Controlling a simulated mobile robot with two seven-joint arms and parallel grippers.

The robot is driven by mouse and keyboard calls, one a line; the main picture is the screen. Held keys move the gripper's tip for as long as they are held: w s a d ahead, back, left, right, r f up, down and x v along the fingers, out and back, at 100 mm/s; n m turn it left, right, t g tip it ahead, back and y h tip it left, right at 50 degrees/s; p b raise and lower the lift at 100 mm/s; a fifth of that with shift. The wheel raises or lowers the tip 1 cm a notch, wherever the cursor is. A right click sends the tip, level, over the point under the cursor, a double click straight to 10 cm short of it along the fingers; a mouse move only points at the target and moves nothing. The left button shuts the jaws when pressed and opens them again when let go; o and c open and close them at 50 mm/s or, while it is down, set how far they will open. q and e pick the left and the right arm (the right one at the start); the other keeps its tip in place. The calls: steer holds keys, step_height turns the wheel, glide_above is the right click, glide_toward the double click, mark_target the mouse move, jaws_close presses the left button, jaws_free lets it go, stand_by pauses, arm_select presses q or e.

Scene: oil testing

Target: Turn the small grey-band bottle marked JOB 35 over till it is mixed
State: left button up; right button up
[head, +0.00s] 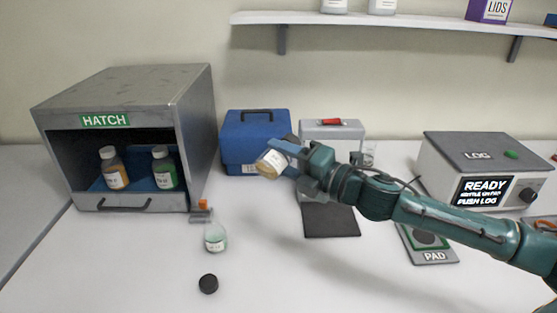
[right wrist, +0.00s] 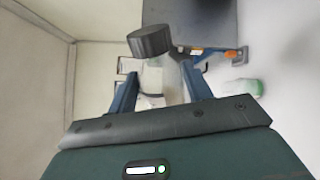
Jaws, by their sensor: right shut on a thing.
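My right gripper (head: 283,155) is shut on a small bottle (head: 271,163) and holds it above the table, in front of the blue case. The bottle is strongly tilted, with pale yellowish contents and a light label. Its writing and band colour cannot be read. In the right wrist view the bottle (right wrist: 152,85) sits between the two blue fingers of the gripper (right wrist: 157,88), with its dark ribbed cap (right wrist: 150,42) on. My left gripper is not in view.
The hatch (head: 192,135) holds an orange-label bottle (head: 114,170) and a green-label bottle (head: 164,168). A small bottle with greenish contents (head: 215,239) and a black cap (head: 208,284) are on the table. A dark mat (head: 332,222), pad (head: 434,257) and log box (head: 440,175) stand rightward.

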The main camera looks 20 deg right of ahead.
steer(key=shift+n, duration=0.5)
steer(key=n, duration=0.6)
steer(key=shift+r, duration=0.1)
steer(key=shift+n, duration=0.5)
steer(key=n, duration=0.5)
steer(key=shift+n, duration=0.9)
